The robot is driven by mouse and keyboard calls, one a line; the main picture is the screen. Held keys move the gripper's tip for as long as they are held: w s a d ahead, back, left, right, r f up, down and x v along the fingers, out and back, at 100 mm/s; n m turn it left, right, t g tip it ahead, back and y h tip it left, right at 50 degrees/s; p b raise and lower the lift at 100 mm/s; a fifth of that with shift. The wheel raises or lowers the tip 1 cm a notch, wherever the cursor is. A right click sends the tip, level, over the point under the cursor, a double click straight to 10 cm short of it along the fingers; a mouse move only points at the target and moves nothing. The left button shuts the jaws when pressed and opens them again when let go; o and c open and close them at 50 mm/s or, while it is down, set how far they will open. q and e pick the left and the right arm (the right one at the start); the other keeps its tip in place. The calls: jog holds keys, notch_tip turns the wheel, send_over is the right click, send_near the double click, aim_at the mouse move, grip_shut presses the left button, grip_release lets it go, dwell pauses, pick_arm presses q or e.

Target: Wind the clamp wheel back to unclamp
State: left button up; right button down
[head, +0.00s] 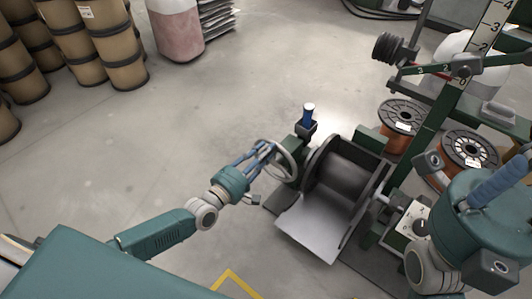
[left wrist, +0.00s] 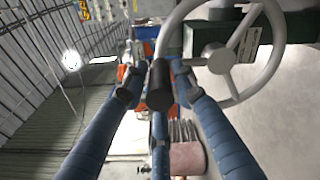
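The clamp wheel (head: 283,160) is a pale grey handwheel on the left side of a dark green spool-winding machine. It also shows large in the left wrist view (left wrist: 225,55), with spokes and a hub. A black handle (left wrist: 160,85) stands out from its rim towards the camera. My left gripper (head: 262,153) has its blue fingers at the wheel. In the left wrist view its fingertips (left wrist: 156,82) lie on both sides of the black handle; whether they press on it is unclear. My right gripper (head: 500,183) is partly in view at the right edge, fingertips cut off.
A grey cradle with a sloping plate (head: 314,232) lies right of the wheel. Copper spools (head: 468,148) and a scale post (head: 440,110) are at right. Brown drums (head: 85,45) stand far left. Floor at left is clear.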

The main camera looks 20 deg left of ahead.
pick_arm(q)
jog(key=shift+o, duration=0.4)
jog(key=shift+s+d+f, duration=0.1)
jog(key=shift+s, duration=0.3)
jog(key=v, duration=1.1)
jog(key=shift+a, duration=0.2)
jog(key=shift+s, duration=0.1)
